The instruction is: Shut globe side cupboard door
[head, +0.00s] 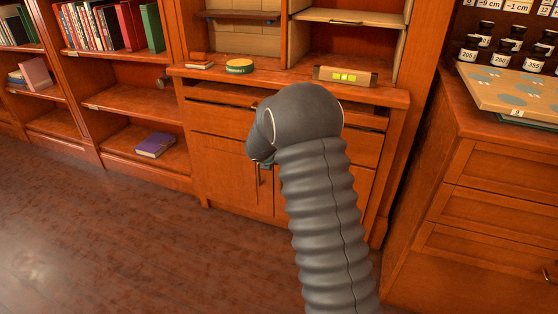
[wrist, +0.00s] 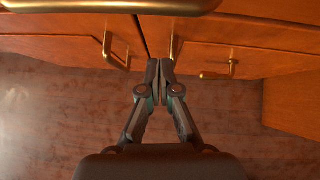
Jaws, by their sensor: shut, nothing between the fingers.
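A wooden cupboard under a desk-like top has a left door (head: 225,170) and a right door (head: 365,188), the right one mostly hidden by my arm. No globe is in view, so I cannot tell which door is the globe side one. In the wrist view the left door (wrist: 65,38) and right door (wrist: 215,58) meet at a narrow dark gap; whether either stands slightly ajar is unclear. Brass handles show on them. My gripper (wrist: 160,68) is shut and empty, its tips low near that gap. In the head view my arm hides most of it.
A large brass handle (wrist: 110,5) is close to the wrist camera. Drawers (head: 220,122) sit above the doors. A drawer cabinet (head: 490,190) stands to the right, and bookshelves (head: 130,100) to the left. The wooden floor (head: 120,240) in front is clear.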

